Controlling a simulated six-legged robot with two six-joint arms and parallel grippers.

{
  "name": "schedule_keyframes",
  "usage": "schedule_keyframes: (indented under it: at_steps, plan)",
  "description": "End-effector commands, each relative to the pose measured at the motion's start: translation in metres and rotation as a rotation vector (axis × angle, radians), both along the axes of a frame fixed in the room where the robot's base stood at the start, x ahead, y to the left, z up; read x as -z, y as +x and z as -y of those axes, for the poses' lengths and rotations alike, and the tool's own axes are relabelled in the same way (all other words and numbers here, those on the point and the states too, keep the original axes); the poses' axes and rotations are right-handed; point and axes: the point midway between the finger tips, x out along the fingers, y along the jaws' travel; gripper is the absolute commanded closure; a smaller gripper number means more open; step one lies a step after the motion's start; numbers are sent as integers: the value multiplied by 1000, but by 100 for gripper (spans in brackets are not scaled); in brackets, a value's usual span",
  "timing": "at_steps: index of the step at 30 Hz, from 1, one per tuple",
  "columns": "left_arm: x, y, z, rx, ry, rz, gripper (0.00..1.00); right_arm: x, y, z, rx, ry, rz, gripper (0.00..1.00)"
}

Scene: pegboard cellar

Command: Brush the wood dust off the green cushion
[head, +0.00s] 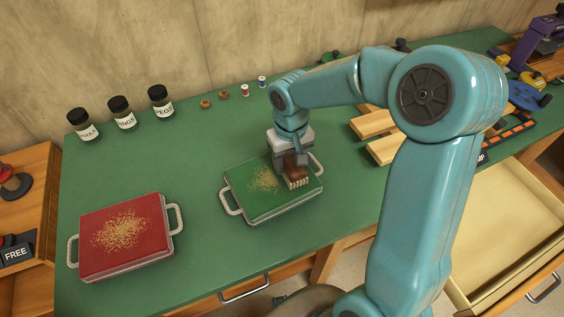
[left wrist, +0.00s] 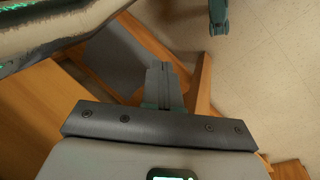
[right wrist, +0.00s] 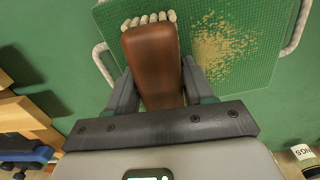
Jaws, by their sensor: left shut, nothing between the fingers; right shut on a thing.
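The green cushion (head: 276,203) lies on a tray with pale rope handles at the middle of the green bench. A patch of wood dust (head: 263,180) lies on its top, left of the brush in the head view. My right gripper (head: 291,160) is shut on a brown brush (head: 296,172) with pale bristles, at the cushion's right part. In the right wrist view the brush (right wrist: 153,62) points away between the fingers, and the dust (right wrist: 222,48) lies to its right. Whether the bristles touch the cushion I cannot tell. My left gripper (left wrist: 163,85) shows shut and empty in the left wrist view.
A red cushion (head: 97,248) with dust on it lies on a similar tray at the left. Several dark-lidded jars (head: 122,113) and small spools (head: 245,91) stand along the back. Wooden blocks (head: 374,124) lie right of the green cushion. An open drawer (head: 500,225) is at the right.

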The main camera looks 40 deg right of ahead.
Motion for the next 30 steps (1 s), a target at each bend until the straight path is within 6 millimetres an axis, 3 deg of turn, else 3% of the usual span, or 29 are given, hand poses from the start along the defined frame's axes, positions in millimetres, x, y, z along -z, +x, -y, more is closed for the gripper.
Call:
schedule_keyframes:
  at_steps: [6, 13, 19, 30]
  plan:
    - [-1, 0, 0, 0, 0, 0, 100, 1, -5, 18, 3, 1, -2, 72]
    - [1, 0, 0, 0, 0, 0, 100, 1, -9, 20, 1, 0, -2, 72]
    - [4, 0, 0, 0, 0, 0, 100, 0, -20, 16, 0, 0, -2, 72]
    - [9, 0, 0, 0, 0, 0, 100, 1, -13, -14, -3, 0, -1, 72]
